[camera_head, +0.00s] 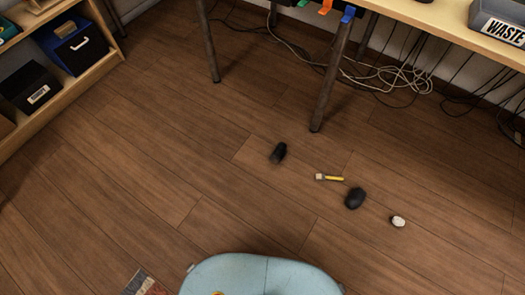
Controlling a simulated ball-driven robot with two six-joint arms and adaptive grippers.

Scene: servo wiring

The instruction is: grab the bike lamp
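Several small things lie on the wooden floor (200,160). A short black cylinder (278,152) lies on its side and is the most lamp-like of them, but its details are too small to be sure it is the bike lamp. To its right are a yellow-handled brush or tool (329,178), a rounded black object (355,198) like a computer mouse, and a small whitish object (398,221). They lie apart from one another. Neither of my grippers is in view.
A workbench (435,22) with dark legs (330,85) stands at the back right, with loose cables (400,78) beneath. A wooden shelf (68,82) with boxes stands at the left. A patterned corner (145,284) shows at the bottom. Open floor surrounds the small objects.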

